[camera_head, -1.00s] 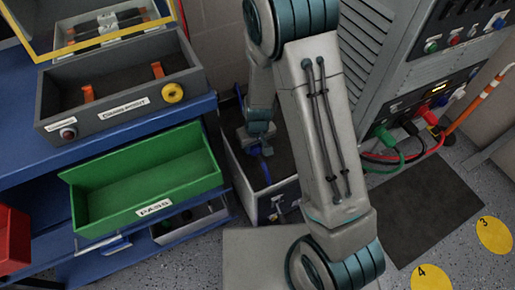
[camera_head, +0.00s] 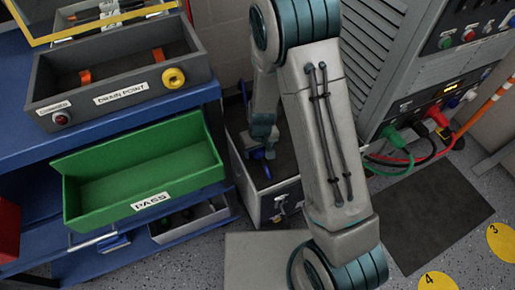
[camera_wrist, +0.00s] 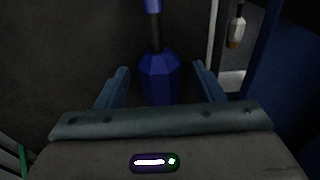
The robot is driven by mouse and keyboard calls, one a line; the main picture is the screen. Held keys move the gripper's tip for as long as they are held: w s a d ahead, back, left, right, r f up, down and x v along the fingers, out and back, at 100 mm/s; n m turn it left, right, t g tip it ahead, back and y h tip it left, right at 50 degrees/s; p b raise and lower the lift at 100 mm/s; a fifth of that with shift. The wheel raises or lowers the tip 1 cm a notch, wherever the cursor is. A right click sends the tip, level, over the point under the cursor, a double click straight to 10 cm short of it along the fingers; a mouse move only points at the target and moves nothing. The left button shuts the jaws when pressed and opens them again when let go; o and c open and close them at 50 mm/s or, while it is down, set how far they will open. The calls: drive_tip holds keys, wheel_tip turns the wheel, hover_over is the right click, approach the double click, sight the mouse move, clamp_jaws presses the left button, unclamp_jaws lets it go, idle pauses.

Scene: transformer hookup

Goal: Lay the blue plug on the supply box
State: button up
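The blue plug (camera_wrist: 158,78) is in the middle of the wrist view, with a dark stem and a blue part above it. My gripper (camera_wrist: 162,80) has one finger on each side of it, with a visible gap on both sides, so it is open. In the head view, my gripper (camera_head: 262,138) points down over the dark top of a grey box (camera_head: 287,188), which looks like the supply box. The blue plug (camera_head: 263,154) shows just below the fingers, at that top. Whether it rests fully on the surface is hard to tell.
A blue bench (camera_head: 110,140) at left bears a grey drain-point tray (camera_head: 125,100) and a green PASS bin (camera_head: 140,185), close beside the box. A louvred cabinet (camera_head: 375,75) with green, black and red plugs stands right. A dark mat (camera_head: 430,215) lies on the floor.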

wheel_tip(320, 180, up, 14)
drive_tip(key=s+p, duration=0.1)
drive_tip(key=p, duration=0.3)
drive_tip(key=shift+s+d+f+p, duration=0.15)
drive_tip(key=shift+s+d+p, duration=0.1)
drive_tip(key=shift+d+p, duration=0.1)
idle(0.6)
